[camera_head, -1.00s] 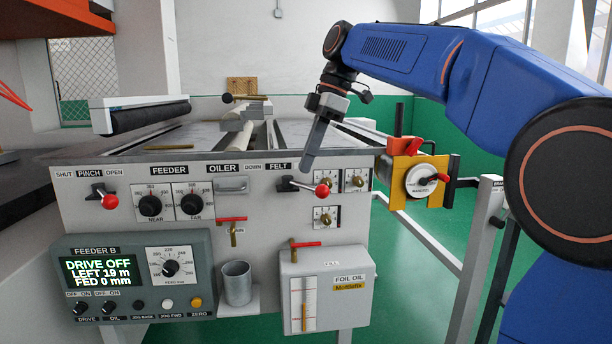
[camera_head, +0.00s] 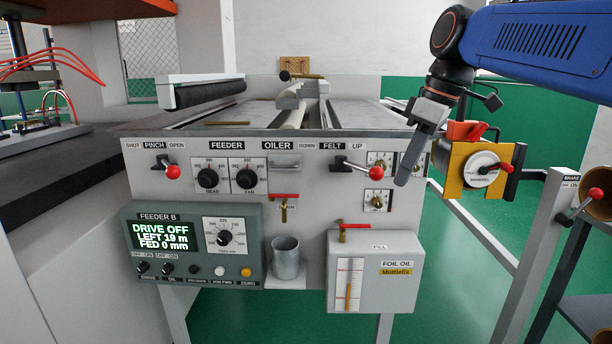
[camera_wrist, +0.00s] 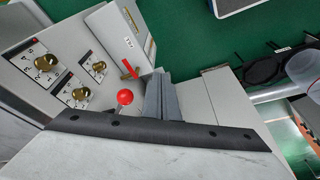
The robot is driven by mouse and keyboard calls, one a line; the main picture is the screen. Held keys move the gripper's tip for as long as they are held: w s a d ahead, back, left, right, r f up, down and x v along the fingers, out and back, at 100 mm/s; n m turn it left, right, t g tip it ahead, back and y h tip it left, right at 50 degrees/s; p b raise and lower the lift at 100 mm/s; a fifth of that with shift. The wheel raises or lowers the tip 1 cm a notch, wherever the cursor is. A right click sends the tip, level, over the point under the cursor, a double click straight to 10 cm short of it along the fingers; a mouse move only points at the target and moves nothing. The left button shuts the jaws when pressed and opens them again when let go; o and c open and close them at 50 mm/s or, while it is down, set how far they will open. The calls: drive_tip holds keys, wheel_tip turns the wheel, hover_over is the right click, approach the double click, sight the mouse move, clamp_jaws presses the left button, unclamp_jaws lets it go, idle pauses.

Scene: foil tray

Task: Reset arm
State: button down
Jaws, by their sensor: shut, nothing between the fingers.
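My gripper (camera_head: 405,180) hangs from the blue arm at the right of the head view, its grey fingers together and empty, pointing down. It is in front of the small dials at the right end of the feeder panel (camera_head: 300,205). The red-knobbed felt lever (camera_head: 375,171) is to its left, with a visible gap between them. In the wrist view my gripper (camera_wrist: 158,95) shows as closed grey fingers, with the red knob (camera_wrist: 125,97) just to the left in the picture.
A yellow-framed mandrel unit (camera_head: 470,165) stands close to the right of my gripper. A grey oil box (camera_head: 375,272) hangs below. A metal cup (camera_head: 286,260) sits on a small shelf. A brake post (camera_head: 535,250) is further right. Green floor is clear beyond.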

drive_tip(key=s+d+f+m+t+h, duration=0.1)
drive_tip(key=s+d+f+m, duration=0.2)
drive_tip(key=s+f, duration=0.3)
drive_tip(key=s+d+f+m+t+h, duration=0.1)
drive_tip(key=s+d+f+m, duration=0.2)
drive_tip(key=s+f, duration=0.4)
drive_tip(key=s+d+f+m+t, duration=0.1)
drive_tip(key=s+d+f+m, duration=0.2)
drive_tip(key=f, duration=1.2)
drive_tip(key=s+m, duration=0.2)
drive_tip(key=s, duration=0.1)
drive_tip(key=shift+s+h, duration=0.35)
drive_tip(key=shift+h, duration=0.05)
